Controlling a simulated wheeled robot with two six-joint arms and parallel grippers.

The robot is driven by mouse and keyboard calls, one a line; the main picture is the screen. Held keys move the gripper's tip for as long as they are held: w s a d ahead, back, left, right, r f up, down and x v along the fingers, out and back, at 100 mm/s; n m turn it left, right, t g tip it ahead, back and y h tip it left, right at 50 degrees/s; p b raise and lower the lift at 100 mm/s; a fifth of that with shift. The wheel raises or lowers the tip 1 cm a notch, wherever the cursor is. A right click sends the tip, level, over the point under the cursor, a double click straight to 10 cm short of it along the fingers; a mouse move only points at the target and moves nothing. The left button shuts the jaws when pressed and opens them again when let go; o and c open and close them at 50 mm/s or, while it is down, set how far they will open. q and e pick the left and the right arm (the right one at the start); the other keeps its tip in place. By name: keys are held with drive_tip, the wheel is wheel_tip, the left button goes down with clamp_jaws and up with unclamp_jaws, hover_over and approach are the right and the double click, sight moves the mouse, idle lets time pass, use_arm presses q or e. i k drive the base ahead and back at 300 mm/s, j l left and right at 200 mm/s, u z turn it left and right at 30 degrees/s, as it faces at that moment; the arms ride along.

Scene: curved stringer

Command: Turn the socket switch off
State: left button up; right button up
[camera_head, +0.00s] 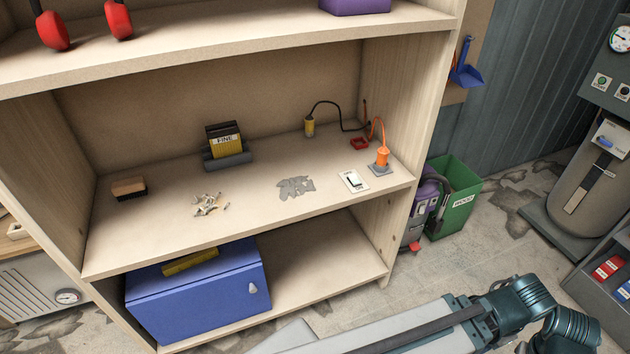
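The socket switch (353,181) is a small white plate with a dark-edged rocker, set on the middle shelf near its front right edge. Its on or off position is too small to tell. Just right of it, an orange plug (382,157) stands in a grey socket (380,169), with an orange cord rising from it. Neither gripper shows in the head view. An arm of mine lies across the bottom right, well below the shelf, with its gripper out of sight.
The wooden shelf (240,222) also holds a yellow "FINE" box (226,145), a brush (129,188), small scattered pieces (209,204) and a black-corded yellow item (309,127). A blue cabinet (200,295) sits below. A green bin (457,203) stands right. The shelf front before the switch is clear.

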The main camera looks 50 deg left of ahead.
sight(353, 178)
drive_tip(key=u, duration=1.55)
